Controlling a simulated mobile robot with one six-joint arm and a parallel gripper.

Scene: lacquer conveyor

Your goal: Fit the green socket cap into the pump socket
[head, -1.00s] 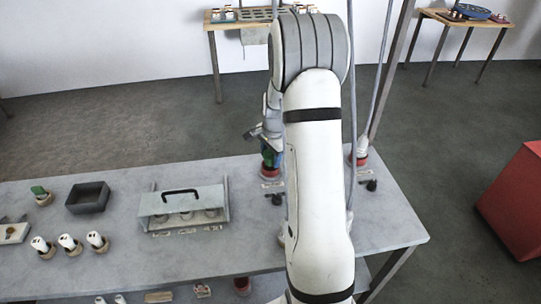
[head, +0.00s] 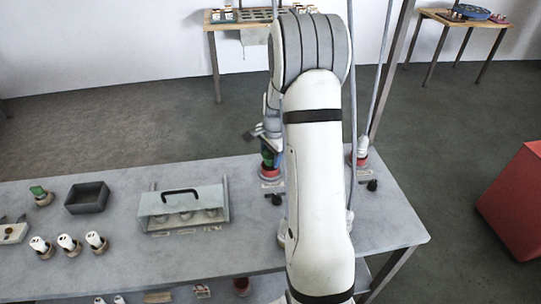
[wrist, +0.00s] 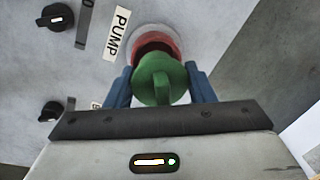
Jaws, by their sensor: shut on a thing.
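My gripper (wrist: 161,84), with two blue fingers, is shut on the green socket cap (wrist: 158,70), which has a raised grip bar. The red-rimmed pump socket (wrist: 153,39) lies just beyond the cap in the wrist view, beside a white PUMP label (wrist: 117,33). The cap covers the near part of the socket, and a dark gap shows between cap and far rim. I cannot tell whether they touch. In the head view the green cap (head: 267,159) is over the red socket (head: 270,174), partly hidden by my arm.
Black knobs (wrist: 57,17) sit on the panel beside the label. On the bench stand a clear case with a black handle (head: 181,192), a dark tray (head: 87,205) and several white-topped pieces (head: 68,242). Another red socket base (head: 362,163) is to the right.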

